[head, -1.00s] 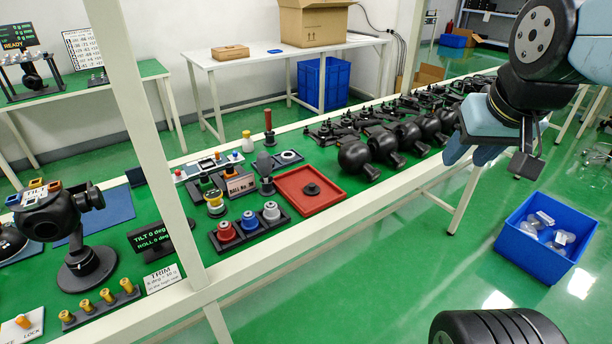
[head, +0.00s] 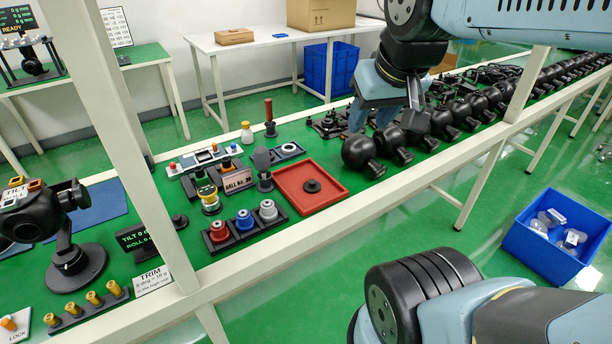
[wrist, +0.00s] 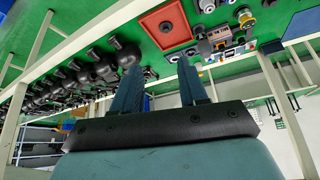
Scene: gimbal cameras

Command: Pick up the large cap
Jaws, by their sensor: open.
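A flat black round piece (head: 311,186) with a raised centre lies in a red tray (head: 337,200) on the green bench. It also shows in the wrist view (wrist: 166,27). Red (head: 219,231), blue (head: 245,220) and grey (head: 268,210) knob-like pieces stand in a dark rack left of the tray. I cannot tell for sure which piece is the large cap. My gripper (head: 371,118) is open and empty, above the far side of the bench, right of and beyond the tray. Its two teal fingers (wrist: 159,72) stand apart in the wrist view.
Several black ball-shaped housings (head: 390,145) line the bench to the right of the tray. White frame posts (head: 130,150) and a front rail (head: 330,215) border the bench. A blue bin (head: 545,240) with clear parts stands on the floor at right.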

